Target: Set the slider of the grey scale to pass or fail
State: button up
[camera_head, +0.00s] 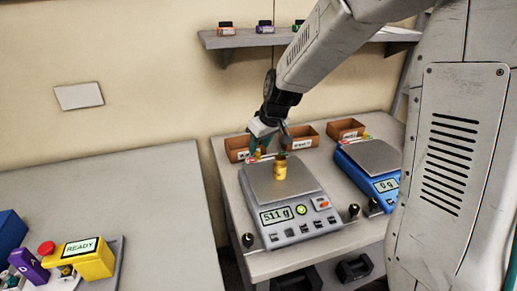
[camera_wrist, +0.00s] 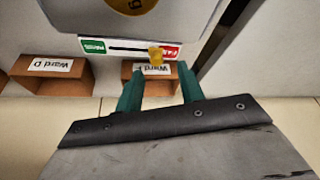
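The grey scale (camera_head: 315,190) stands on the right-hand bench, its display (camera_head: 276,215) reading about 511 g. A yellow bottle (camera_head: 280,168) stands on its pan. In the wrist view, the slider's yellow knob (camera_wrist: 156,56) sits at the red end of a dark slot (camera_wrist: 125,48), beside the red label (camera_wrist: 171,51). The green label (camera_wrist: 93,46) is at the other end. My gripper (camera_wrist: 160,80) is open, its teal fingers apart and empty, with the knob just beyond the gap between the tips. In the head view my gripper (camera_head: 264,140) is behind the scale's back edge.
A blue scale (camera_head: 375,170) reading 0 g stands to the right. Brown boxes (camera_head: 302,138) line the wall; one labelled Ward D (camera_wrist: 52,70) is in the wrist view. A yellow READY device (camera_head: 85,260) is on the left table.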

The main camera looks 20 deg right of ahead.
jog(key=v, duration=0.5)
dwell(0.3)
jog(key=s+r+m+g, duration=0.1)
jog(key=s+r, duration=0.2)
jog(key=s, duration=1.3)
jog(key=s+r+m+g+h, duration=0.1)
jog(key=s+r+m, duration=0.1)
jog(key=s, duration=1.3)
jog(key=shift+s+r+m+g, duration=0.3)
jog(key=shift+s+r+g, duration=0.1)
jog(key=shift+r, duration=0.1)
jog(key=shift+a, duration=0.1)
